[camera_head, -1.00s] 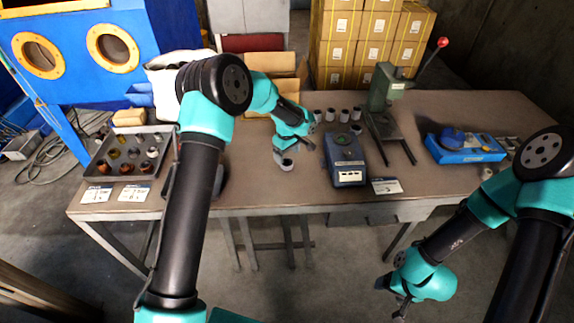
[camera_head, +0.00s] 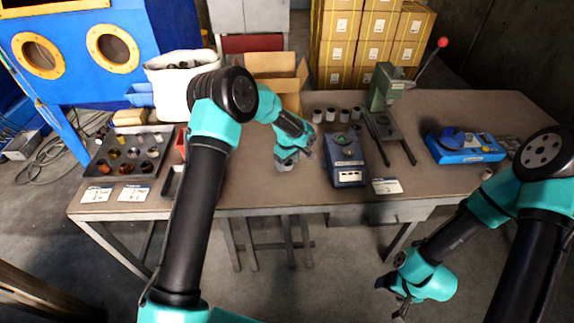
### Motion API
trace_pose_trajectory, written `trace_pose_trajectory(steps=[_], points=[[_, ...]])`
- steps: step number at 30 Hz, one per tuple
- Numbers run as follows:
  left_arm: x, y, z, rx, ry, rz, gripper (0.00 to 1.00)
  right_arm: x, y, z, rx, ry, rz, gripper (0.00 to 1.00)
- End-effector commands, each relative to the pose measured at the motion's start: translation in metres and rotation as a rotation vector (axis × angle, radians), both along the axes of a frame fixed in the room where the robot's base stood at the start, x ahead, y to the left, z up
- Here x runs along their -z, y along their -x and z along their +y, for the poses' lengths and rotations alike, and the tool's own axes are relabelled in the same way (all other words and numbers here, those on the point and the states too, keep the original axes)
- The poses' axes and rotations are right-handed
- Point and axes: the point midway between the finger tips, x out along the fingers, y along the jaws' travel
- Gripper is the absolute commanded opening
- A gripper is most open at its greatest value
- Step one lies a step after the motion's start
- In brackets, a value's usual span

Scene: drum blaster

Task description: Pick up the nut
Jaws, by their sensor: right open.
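I cannot pick out a nut with certainty. My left gripper (camera_head: 284,166) points down over the front middle of the table, left of the blue scale. A small grey shape shows at its tip; whether it is a finger or a held part cannot be told, nor whether the jaws are shut. A grey tray (camera_head: 97,168) at the left holds several small round copper and dark pieces, too small to name. My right gripper (camera_head: 394,294) is open and empty, low in front of the table at the right.
The blue scale (camera_head: 349,174) stands mid-table with several grey cylinders (camera_head: 330,115) behind it. A green press (camera_head: 382,88) with a red-knobbed lever is behind right. A blue device (camera_head: 466,155) is at the right. A white bin (camera_head: 168,92) and an open cardboard box (camera_head: 287,90) stand behind.

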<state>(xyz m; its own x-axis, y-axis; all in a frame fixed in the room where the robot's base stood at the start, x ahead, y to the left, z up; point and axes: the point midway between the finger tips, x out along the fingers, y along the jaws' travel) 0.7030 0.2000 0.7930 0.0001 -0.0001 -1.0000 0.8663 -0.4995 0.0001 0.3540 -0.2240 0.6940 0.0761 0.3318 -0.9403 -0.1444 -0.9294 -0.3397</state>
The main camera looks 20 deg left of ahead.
Motion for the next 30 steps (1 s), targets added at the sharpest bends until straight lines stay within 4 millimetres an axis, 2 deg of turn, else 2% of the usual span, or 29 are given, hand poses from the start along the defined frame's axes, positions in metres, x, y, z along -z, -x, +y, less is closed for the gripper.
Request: trace_pose_trajectory(steps=[2, 16, 25, 30], points=[[0.000, 0.000, 0.000, 0.000, 0.000, 0.000, 0.63, 0.000, 0.000, 0.000, 0.000, 0.000, 0.000, 0.74], [0.000, 0.000, 0.000, 0.000, 0.000, 0.000, 0.19, 0.000, 0.000, 0.000, 0.000, 0.000, 0.000, 0.74], [-0.002, 0.000, 0.000, 0.000, 0.000, -0.001, 0.19, 0.000, 0.000, 0.000, 0.000, 0.000, 0.000, 0.74], [-0.014, -0.001, 0.000, -0.001, 0.000, -0.002, 0.19, 0.000, 0.000, 0.000, 0.000, 0.000, 0.000, 0.74]])
